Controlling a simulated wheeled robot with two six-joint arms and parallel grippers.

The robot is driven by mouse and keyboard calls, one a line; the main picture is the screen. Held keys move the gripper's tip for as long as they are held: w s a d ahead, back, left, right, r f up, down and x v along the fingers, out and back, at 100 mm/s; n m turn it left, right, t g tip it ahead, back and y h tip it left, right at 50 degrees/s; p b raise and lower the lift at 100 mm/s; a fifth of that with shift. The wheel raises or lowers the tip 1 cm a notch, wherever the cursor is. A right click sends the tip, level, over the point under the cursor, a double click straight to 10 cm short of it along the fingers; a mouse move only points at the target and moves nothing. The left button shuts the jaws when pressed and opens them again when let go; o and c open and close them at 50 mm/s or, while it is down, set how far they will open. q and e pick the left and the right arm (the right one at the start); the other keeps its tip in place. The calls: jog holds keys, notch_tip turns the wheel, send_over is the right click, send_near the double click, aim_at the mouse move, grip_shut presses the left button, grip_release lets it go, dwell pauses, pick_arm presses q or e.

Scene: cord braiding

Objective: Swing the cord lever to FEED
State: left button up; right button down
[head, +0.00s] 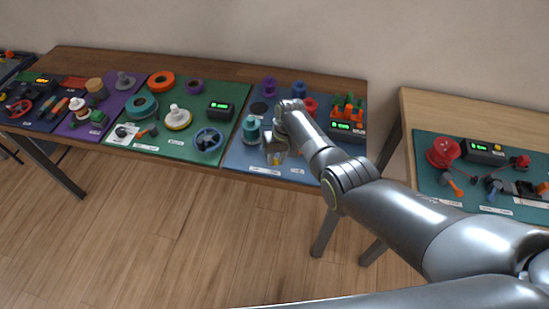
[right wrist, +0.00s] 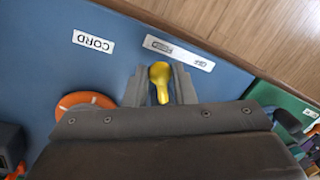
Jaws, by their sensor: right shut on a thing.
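The yellow cord lever (right wrist: 161,84) stands between the two grey fingers of my right gripper (right wrist: 159,89) in the right wrist view. The gripper is shut on it. A white strip label (right wrist: 180,52) lies just beyond the lever tip, with OFF at its right end and a second, boxed word at its left, upside down. The lever tip is nearer the boxed word. A CORD label (right wrist: 93,41) lies to the left. In the head view my right gripper (head: 276,157) is low over the blue mat (head: 236,156). My left gripper is out of view.
An orange disc (right wrist: 84,104) lies left of the gripper in the wrist view. A teal spool (head: 251,130) stands close left of the gripper in the head view. A black box with green display (head: 346,128) is to the right. A green mat (head: 178,146) adjoins.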

jog(key=shift+w+d, duration=0.1)
dwell(0.4)
jog(key=c, duration=1.2)
grip_release()
jog(key=shift+c, duration=0.2)
jog(key=shift+r, duration=0.1)
jog(key=shift+r, duration=0.3)
jog(key=d+r, duration=0.3)
jog(key=r, duration=1.3)
jog(key=shift+w+d+r, duration=0.15)
jog(key=shift+w, duration=0.2)
